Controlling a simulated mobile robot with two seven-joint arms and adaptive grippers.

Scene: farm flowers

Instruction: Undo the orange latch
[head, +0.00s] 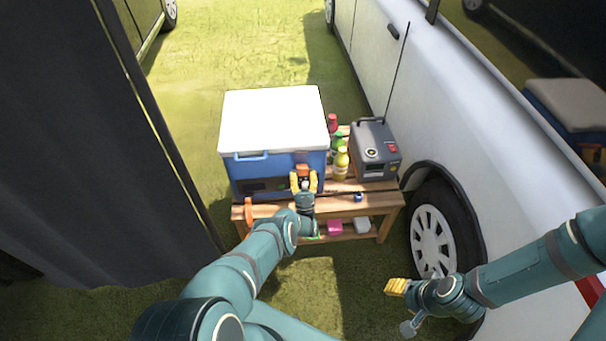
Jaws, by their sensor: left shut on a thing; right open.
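The orange latch (303,168) is on the front of a blue cooler (240,176) with a white lid (272,118). The lid lies flat and closed on the cooler. My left gripper (303,180) is at the cooler's front, with its yellow fingers shut on the orange latch. The fingers hide the lower part of the latch, so I cannot tell whether it is fastened. My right gripper (394,287) is open and empty, low at the right, beside the car's wheel and apart from the cooler.
The cooler stands on a wooden slatted table (378,190) with a grey power box (374,150) and several bottles (341,164) at its right. A white car (455,120) borders the right side. A dark curtain (70,140) borders the left. Grass (240,50) is open behind.

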